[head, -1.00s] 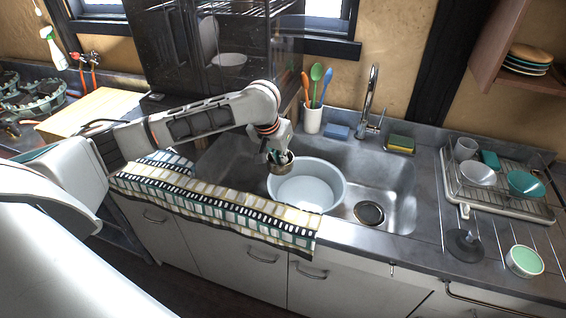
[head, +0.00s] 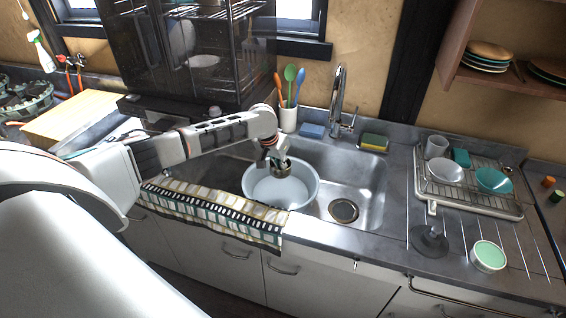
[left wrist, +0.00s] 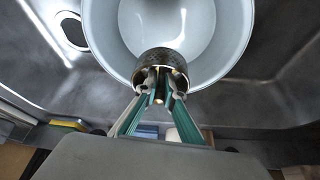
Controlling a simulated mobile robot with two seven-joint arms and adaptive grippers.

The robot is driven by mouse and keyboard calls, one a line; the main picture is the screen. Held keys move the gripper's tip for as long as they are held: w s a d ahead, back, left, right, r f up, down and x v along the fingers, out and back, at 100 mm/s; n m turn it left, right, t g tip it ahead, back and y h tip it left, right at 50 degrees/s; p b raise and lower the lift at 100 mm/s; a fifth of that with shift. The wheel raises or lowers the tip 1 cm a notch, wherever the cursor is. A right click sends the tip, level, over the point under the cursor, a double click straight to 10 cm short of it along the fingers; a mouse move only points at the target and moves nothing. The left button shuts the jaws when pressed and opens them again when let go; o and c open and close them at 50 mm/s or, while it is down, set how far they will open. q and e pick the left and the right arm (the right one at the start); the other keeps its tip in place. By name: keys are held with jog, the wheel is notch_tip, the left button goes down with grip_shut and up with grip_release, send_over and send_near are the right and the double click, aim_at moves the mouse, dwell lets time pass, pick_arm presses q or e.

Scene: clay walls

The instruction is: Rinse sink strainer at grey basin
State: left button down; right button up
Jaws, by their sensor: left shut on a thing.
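My left gripper (head: 279,158) is shut on the sink strainer (head: 281,169), a small dark metal mesh cup with a brassy rim. It holds the strainer over the back part of the grey basin (head: 262,198), a round pale tub standing in the left part of the metal sink. In the left wrist view, the fingers (left wrist: 160,96) close on the strainer (left wrist: 160,60), and the basin (left wrist: 105,50) lies beyond it. I cannot tell whether the strainer touches any liquid in the basin. My right gripper is not in view.
The faucet (head: 338,100) stands behind the sink, with a utensil cup (head: 288,120), a blue sponge (head: 312,131) and a yellow-green sponge (head: 374,141) nearby. A patterned towel (head: 215,212) hangs over the front edge. A dish rack (head: 470,205) stands right. The drain (head: 343,210) is uncovered.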

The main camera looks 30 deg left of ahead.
pick_arm(q)
jog(key=shift+f+b, duration=0.5)
jog(key=shift+f, duration=0.75)
jog(key=shift+f+b, duration=0.35)
jog(key=shift+b, duration=0.4)
jog(key=shift+f+b, duration=0.35)
jog(key=shift+b, duration=0.1)
notch_tip(320, 180, down, 7)
jog(key=b, duration=0.7)
jog(key=shift+s+f+b, duration=0.1)
jog(key=shift+f+b, duration=0.05)
jog(key=shift+b, duration=0.2)
jog(key=shift+f+b, duration=1.05)
jog(key=shift+f, duration=0.15)
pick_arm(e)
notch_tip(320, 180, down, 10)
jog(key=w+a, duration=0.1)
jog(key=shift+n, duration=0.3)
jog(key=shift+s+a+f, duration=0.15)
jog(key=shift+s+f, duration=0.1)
